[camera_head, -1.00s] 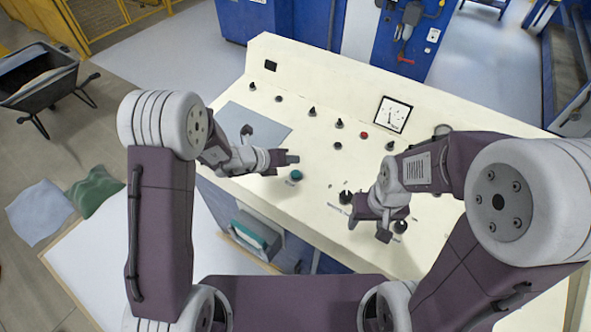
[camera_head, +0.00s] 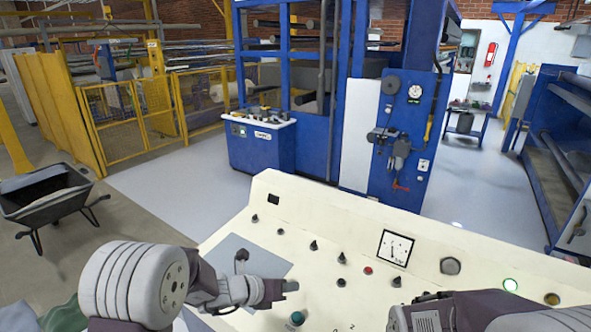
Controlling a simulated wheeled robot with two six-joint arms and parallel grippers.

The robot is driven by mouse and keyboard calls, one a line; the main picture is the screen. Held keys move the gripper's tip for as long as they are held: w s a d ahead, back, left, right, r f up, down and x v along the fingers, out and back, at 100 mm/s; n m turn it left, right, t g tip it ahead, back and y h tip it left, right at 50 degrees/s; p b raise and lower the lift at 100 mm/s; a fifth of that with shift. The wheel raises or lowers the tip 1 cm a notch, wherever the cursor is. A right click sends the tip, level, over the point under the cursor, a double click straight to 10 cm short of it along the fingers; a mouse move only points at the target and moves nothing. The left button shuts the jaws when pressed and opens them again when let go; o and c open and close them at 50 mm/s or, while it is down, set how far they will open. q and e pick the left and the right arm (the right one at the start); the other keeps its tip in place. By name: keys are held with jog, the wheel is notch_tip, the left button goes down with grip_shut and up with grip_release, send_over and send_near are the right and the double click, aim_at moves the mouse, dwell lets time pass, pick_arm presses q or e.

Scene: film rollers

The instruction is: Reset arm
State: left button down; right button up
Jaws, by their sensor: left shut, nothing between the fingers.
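My left gripper (camera_head: 288,287) is shut and empty. It hovers over the cream control console (camera_head: 345,222), near the grey panel (camera_head: 262,262) and above and left of the green button (camera_head: 297,318). My right arm (camera_head: 465,313) crosses the lower right over the console. Its gripper is out of the frame.
A wheelbarrow (camera_head: 45,205) stands at left. Blue machinery (camera_head: 265,148) and yellow fencing (camera_head: 130,115) stand behind. The pale floor (camera_head: 170,185) between is clear.

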pick_arm(q)
jog(key=s+a+m+g+y, duration=0.2)
jog(key=s+a+m, duration=0.1)
jog(key=s+m, duration=0.5)
jog(key=s+a+m+g+y, duration=0.1)
jog(key=s+a+m+g, duration=0.2)
jog(key=s+m, duration=0.6)
jog(key=s+a+f+m+y, duration=0.2)
jog(key=a+m, duration=0.3)
jog(key=m, duration=0.3)
jog(key=s+a+f+m+y, duration=0.2)
jog(key=a+m+y, duration=0.1)
jog(key=a+m, duration=0.2)
jog(key=m, duration=0.2)
jog(key=shift+s+a+m+g, duration=0.15)
jog(key=shift+s+m+g, duration=0.2)
jog(key=shift+m+g, duration=0.05)
